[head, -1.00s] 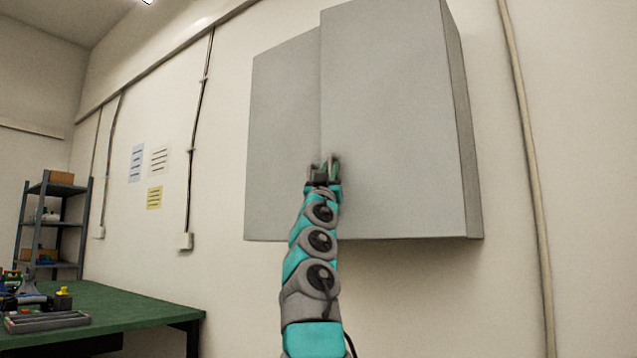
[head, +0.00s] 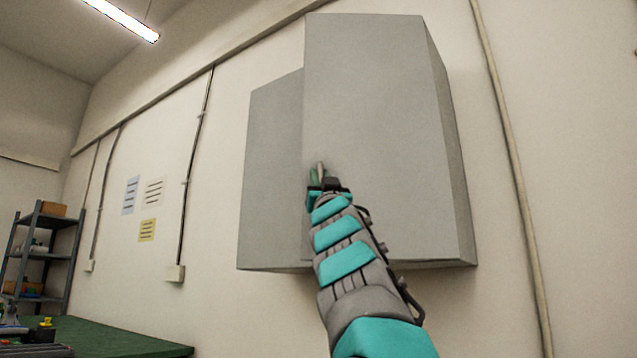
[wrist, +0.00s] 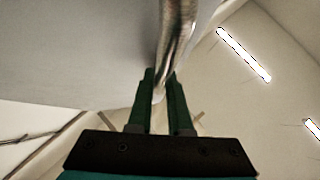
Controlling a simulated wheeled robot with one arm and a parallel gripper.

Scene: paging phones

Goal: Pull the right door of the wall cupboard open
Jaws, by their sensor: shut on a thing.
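The grey wall cupboard hangs on the wall in the head view, with its left door (head: 270,170) flat and shut. The right door (head: 375,120) stands ajar, its left edge out in front of the left door. My gripper (head: 318,172) is at the lower left part of the right door. In the wrist view my gripper (wrist: 163,88) has its green fingers on either side of a shiny metal bar handle (wrist: 176,40) and is shut on it. The grey door panel (wrist: 80,50) fills the upper left there. The cupboard's inside is hidden.
A green-topped table (head: 110,338) stands at the lower left, with a shelf rack (head: 40,255) behind it. Wall conduits run on both sides of the cupboard (head: 515,170). The space below the cupboard looks clear.

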